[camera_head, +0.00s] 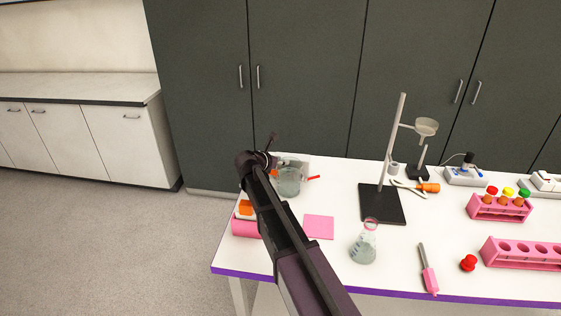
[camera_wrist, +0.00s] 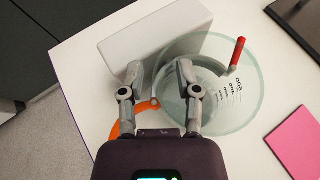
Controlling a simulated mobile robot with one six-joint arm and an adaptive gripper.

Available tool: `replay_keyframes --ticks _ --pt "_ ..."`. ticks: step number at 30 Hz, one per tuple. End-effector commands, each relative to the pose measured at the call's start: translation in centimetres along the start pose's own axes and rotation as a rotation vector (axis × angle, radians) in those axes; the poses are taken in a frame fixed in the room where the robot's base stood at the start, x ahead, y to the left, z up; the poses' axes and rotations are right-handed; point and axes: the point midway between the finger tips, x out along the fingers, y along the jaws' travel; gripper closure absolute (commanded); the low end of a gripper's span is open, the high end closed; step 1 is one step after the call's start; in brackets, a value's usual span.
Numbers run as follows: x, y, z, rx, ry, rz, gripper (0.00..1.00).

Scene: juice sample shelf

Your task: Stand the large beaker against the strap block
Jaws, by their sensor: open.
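The large beaker (camera_head: 289,183) is clear glass and stands upright at the table's back left corner. In the wrist view the beaker (camera_wrist: 232,112) shows its printed scale from above. A pale block (camera_wrist: 150,38), which I take as the strap block, lies right beside it; I cannot tell whether they touch. My gripper (camera_wrist: 159,70) is open at the beaker's block-side edge. One finger is outside the rim and the other overlaps the glass, so the jaws appear to straddle its wall. In the head view my arm hides part of this area.
An orange ring-like piece (camera_wrist: 125,131) lies under my gripper. A pink square (camera_head: 318,227), a flask (camera_head: 363,246) and a stand base (camera_head: 382,205) are to the right. Bare table lies between them.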

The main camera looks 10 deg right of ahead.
Motion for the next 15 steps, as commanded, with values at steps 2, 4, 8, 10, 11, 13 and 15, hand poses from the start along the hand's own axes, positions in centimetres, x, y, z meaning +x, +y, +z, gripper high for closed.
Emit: replay_keyframes --ticks 2,4,8,10,11,13,15 --pt "-0.1 0.0 0.1 0.0 0.0 0.0 0.57" --pt "-0.1 0.0 0.3 0.0 0.0 0.0 0.57" --pt "-1.4 0.0 0.3 -0.001 0.0 0.002 0.57" --pt "-2.2 0.0 0.4 -0.001 0.0 0.003 0.57" --pt "-2.7 -0.1 0.4 0.0 0.0 0.003 0.57" --pt "-3.7 -0.1 0.5 0.0 0.0 0.002 0.57" --pt "-4.9 -0.1 0.5 -0.001 0.0 0.002 0.57"
